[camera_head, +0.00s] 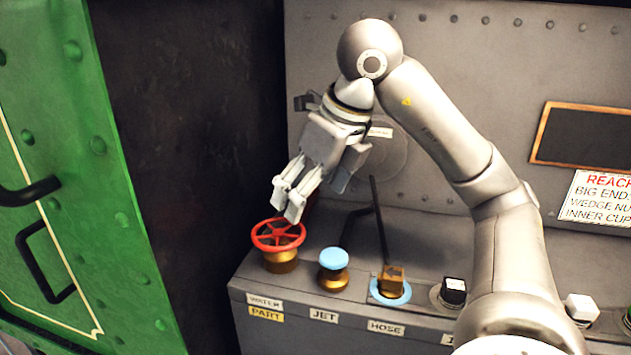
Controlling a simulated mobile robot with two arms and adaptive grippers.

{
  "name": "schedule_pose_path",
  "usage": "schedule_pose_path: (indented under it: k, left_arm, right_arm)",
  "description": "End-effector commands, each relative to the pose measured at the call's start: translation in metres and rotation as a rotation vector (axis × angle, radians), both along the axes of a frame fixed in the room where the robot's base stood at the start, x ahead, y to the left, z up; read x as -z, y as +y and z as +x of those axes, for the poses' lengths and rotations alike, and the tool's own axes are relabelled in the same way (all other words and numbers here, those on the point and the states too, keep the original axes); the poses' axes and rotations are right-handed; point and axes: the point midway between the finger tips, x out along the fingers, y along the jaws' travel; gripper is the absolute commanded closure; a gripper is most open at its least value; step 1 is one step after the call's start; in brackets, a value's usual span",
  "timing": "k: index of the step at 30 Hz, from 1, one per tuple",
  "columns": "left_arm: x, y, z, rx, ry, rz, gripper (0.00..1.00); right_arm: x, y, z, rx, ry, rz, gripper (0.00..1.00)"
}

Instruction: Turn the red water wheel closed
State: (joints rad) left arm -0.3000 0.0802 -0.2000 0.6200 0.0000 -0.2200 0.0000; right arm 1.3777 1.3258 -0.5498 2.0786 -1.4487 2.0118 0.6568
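The red water wheel (278,236) is a spoked handwheel on a brass base at the left end of the grey console. A label reading WATER, with a yellow PART label under it, sits on the console front below. My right gripper (288,203) hangs above the wheel with its fingers pointing down. The fingertips overlap the wheel's far rim in the picture; I cannot tell if they touch it. The fingers hold nothing I can see, and their opening is unclear from this angle. My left gripper is not in view.
A blue-topped brass knob (333,262) labelled JET stands close right of the wheel. Further right is a brass HOSE valve (391,281) with a tall dark lever, then a black knob (453,291) and a white knob (581,307). A green riveted panel (90,170) stands at left.

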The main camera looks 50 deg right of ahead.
Motion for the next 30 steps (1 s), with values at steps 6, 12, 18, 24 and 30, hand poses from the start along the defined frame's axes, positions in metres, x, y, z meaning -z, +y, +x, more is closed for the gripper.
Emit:
schedule_pose_path:
  k: [6,12,18,24,30]
  left_arm:
    - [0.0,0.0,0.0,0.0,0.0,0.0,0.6]
    - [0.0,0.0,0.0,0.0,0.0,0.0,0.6]
    - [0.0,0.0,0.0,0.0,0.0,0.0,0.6]
    - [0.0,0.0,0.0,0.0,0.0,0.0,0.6]
    - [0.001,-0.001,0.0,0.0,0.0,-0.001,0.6]
  right_arm:
    - [-0.011,0.0,-0.004,-0.001,-0.003,-0.001,0.11]
    - [-0.017,0.0,-0.007,0.001,-0.001,0.0,0.11]
    - [-0.019,-0.001,-0.008,0.002,0.0,0.001,0.11]
    - [-0.019,-0.001,-0.008,0.001,0.0,0.0,0.11]
    - [-0.013,0.002,-0.007,-0.014,0.012,0.023,0.3]
